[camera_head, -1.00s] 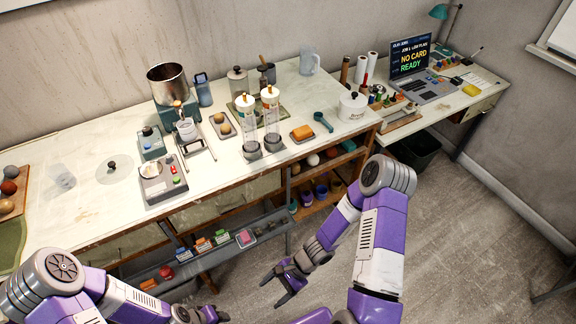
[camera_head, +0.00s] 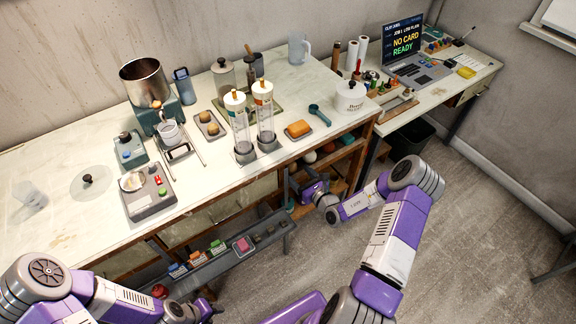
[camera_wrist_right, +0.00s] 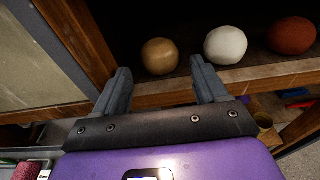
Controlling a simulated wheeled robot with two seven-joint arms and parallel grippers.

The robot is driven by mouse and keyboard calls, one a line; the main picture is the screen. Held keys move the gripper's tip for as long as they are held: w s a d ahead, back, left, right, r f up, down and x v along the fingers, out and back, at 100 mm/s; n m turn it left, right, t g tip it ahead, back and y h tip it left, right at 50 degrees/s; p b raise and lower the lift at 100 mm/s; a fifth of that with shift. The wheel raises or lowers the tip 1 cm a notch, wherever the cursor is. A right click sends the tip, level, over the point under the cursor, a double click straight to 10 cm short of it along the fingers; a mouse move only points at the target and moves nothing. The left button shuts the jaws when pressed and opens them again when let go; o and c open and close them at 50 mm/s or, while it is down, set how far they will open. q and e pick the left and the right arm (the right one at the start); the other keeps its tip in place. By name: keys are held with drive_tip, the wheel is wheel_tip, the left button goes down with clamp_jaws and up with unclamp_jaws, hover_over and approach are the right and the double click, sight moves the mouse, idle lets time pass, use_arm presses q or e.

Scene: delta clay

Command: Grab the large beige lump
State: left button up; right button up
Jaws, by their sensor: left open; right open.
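The large beige lump (camera_wrist_right: 159,56) is a smooth tan ball on a wooden shelf under the bench, seen in the right wrist view. My right gripper (camera_wrist_right: 163,82) is open and empty, pointing at the shelf, with the beige lump ahead of and between its two fingers, apart from them. In the head view my right gripper (camera_head: 302,188) is at the shelf opening below the bench front, and the beige lump cannot be made out there. My left gripper (camera_head: 212,309) is low at the bottom left, away from the shelf.
A white ball (camera_wrist_right: 226,45) and a reddish-brown ball (camera_wrist_right: 291,36) sit right of the beige lump on the same shelf. A wooden post (camera_wrist_right: 75,40) stands to its left. The shelf's front edge (camera_wrist_right: 240,75) runs below the balls. The bench top (camera_head: 215,165) is above.

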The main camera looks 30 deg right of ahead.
sight(292, 172)
drive_tip(key=shift+w+f, duration=0.15)
drive_tip(key=shift+w, duration=0.2)
drive_tip(key=w, duration=0.1)
drive_tip(key=w+b, duration=0.1)
drive_tip(key=w+f, duration=0.1)
drive_tip(key=shift+w+a+b, duration=0.25)
drive_tip(key=shift+w+b, duration=0.1)
drive_tip(key=shift+w, duration=0.25)
drive_tip(key=c, duration=0.9)
drive_tip(key=shift+r, duration=0.15)
